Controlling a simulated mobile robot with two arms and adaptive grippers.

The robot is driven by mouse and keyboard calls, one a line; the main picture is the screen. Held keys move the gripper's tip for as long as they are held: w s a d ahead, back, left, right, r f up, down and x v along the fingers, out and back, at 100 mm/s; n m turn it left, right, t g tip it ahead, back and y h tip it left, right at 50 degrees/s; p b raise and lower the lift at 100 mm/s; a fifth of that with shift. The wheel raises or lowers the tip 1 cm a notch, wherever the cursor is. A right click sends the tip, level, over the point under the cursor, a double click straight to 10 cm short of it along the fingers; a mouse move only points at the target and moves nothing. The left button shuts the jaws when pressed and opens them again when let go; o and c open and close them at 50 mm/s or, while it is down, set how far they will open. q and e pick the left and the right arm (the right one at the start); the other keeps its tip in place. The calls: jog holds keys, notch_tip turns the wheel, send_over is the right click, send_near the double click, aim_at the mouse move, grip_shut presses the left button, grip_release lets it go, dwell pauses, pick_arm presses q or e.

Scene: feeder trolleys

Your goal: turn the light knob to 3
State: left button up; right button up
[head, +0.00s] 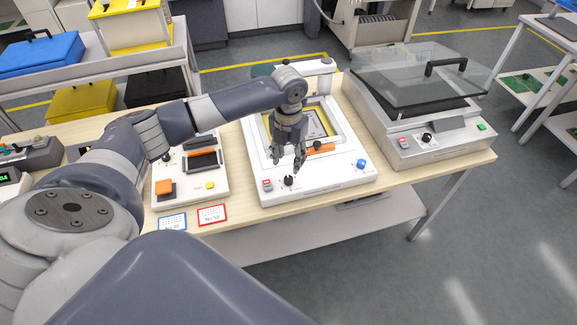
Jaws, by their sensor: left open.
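A small black knob (288,181) sits on the front edge of the white machine (325,186) in the middle of the table. Its label and pointer are too small to read. My left gripper (287,164) is open and empty. It points down above the machine's front panel, just behind the black knob in the picture. I cannot tell whether a finger touches the panel. Another black knob (427,138) is on the grey glass-lidded machine (440,153) at the right. My right gripper is not in view.
A red switch (267,184) and a blue knob (361,163) flank the black knob. An orange bar (319,147) lies beside the gripper. A smaller white unit (214,187) stands at the left, with two cards (212,214) in front.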

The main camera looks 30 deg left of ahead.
pick_arm(q)
notch_tip(320, 180, up, 4)
jog(key=shift+f, duration=0.1)
dwell(0.5)
